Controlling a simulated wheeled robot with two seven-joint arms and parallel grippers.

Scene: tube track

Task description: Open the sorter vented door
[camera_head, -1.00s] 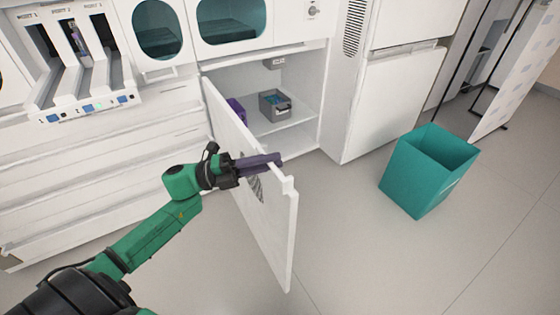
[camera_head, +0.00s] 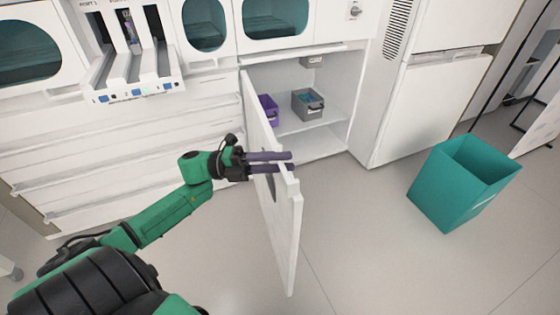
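The white vented door (camera_head: 283,228) of the sorter's lower compartment stands swung well out from the cabinet, hinged on the compartment's left side. A dark vent patch shows on its left face, partly hidden by my gripper. My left gripper (camera_head: 291,162) is at the door's upper part, its two purple fingers parallel with a gap between them, reaching across the top edge near the free corner. I cannot tell whether the fingers touch the door. My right gripper is not in view.
Inside the open compartment (camera_head: 322,140) are a grey bin (camera_head: 308,105) and a purple bin (camera_head: 268,108) on a shelf. A teal waste bin (camera_head: 462,185) stands on the floor at right. The floor between door and bin is clear. A tube rack (camera_head: 130,80) juts out at upper left.

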